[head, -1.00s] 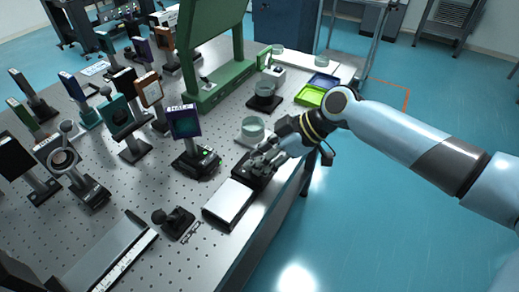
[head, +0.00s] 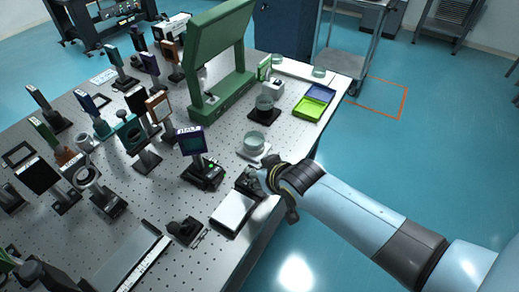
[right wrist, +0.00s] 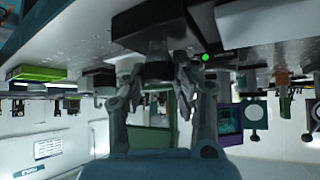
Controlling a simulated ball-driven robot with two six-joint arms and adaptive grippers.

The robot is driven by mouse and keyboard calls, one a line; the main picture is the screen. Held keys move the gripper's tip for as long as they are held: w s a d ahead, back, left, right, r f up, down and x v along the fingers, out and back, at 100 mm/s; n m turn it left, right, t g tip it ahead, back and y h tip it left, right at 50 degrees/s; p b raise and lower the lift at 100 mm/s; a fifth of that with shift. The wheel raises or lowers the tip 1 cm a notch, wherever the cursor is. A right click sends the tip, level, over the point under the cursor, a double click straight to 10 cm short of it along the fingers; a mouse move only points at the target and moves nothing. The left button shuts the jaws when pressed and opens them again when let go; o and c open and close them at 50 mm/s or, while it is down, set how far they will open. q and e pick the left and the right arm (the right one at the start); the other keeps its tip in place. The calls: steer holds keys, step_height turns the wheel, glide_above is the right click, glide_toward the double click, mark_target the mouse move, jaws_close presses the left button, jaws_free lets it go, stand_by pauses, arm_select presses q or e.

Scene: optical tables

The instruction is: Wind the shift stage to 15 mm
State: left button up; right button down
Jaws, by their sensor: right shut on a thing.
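My right gripper (head: 252,181) is at the right edge of the optical table, at the end of a low dark stage with a white top plate (head: 233,209). In the right wrist view, the gripper (right wrist: 160,74) is shut on a dark round knob (right wrist: 156,62) on the underside of a black block (right wrist: 150,24), as that tilted view shows it. The fingers hide part of the knob. My left gripper is not in view.
A glass dish on a pale base (head: 254,145) stands close beyond my right gripper. A dark knobbed mount (head: 186,230) is left of the stage. Green and blue trays (head: 313,106) lie farther back. Several post-mounted optics crowd the left. The floor right of the table is clear.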

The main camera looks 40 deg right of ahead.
steer(key=m+h+b, duration=0.2)
steer(key=shift+f+m, duration=0.15)
steer(key=shift+m, duration=0.15)
steer(key=shift+m+g+h+b, duration=0.7)
steer(key=shift+m+h+b, duration=0.2)
steer(key=shift+m+b, duration=0.55)
steer(key=shift+s, duration=0.1)
steer(key=c, duration=1)
jaws_free()
